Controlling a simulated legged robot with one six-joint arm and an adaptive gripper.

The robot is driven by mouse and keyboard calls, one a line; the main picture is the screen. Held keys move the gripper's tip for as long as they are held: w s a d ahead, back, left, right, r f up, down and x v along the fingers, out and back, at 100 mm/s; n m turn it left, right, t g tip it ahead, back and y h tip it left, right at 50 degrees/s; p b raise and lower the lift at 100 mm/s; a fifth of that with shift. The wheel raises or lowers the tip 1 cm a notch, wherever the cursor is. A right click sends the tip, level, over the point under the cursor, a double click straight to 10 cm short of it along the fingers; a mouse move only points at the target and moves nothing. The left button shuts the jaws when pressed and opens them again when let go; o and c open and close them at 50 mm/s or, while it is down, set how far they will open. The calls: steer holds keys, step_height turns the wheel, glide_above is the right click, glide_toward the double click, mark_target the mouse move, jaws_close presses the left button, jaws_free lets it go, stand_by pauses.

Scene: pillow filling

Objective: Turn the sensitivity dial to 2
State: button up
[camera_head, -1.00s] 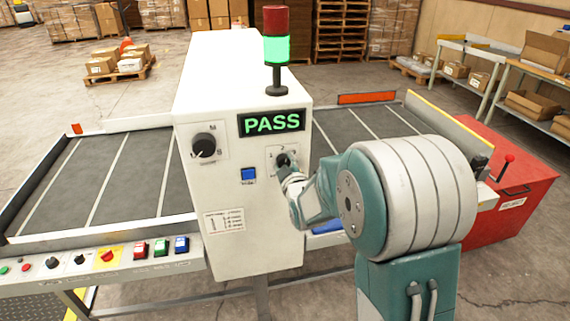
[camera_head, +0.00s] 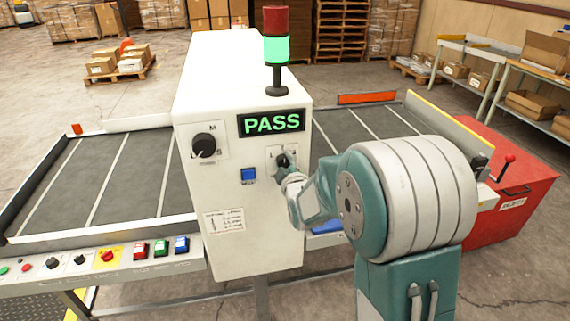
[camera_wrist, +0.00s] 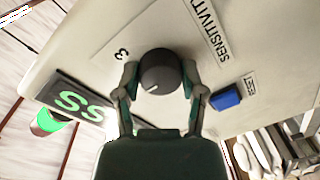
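The sensitivity dial is a round black knob on the white cabinet's front. In the wrist view the dial (camera_wrist: 160,72) sits between the two fingers of my gripper (camera_wrist: 160,78). The fingertips lie against its opposite sides. Its white mark points left in that view, toward the display side of the panel. A "3" (camera_wrist: 122,53) shows on the plate beside the dial; the numeral by the mark is hidden by a finger. In the head view the dial (camera_head: 284,160) is partly covered by my gripper (camera_head: 287,174).
The PASS display (camera_head: 271,122) glows green above the dial. A blue button (camera_head: 249,175) lies left of it, and a larger mode dial (camera_head: 205,145) lies farther left. The wrist view also shows the blue button (camera_wrist: 227,98). A red box (camera_head: 512,195) stands right.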

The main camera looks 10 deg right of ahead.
steer(key=o, duration=0.4)
steer(key=shift+a, duration=0.2)
steer(key=shift+s+d, duration=0.1)
steer(key=shift+s, duration=0.25)
steer(key=s, duration=1.1)
steer(key=shift+s+r, duration=0.1)
steer(key=shift+r, duration=0.1)
steer(key=s+r+m+g, duration=0.1)
steer(key=s+m+g, duration=0.3)
steer(key=s, duration=0.4)
steer(key=s+r+m+g, duration=0.1)
steer(key=s+m+g, duration=0.2)
steer(key=s, duration=0.5)
steer(key=s+r+m+g, duration=0.1)
steer(key=s+m+g, duration=0.3)
steer(key=s, duration=0.4)
steer(key=shift+s+r+m+g+h, duration=0.25)
steer(key=shift+s+m+g+h, duration=0.05)
steer(key=shift+g, duration=0.1)
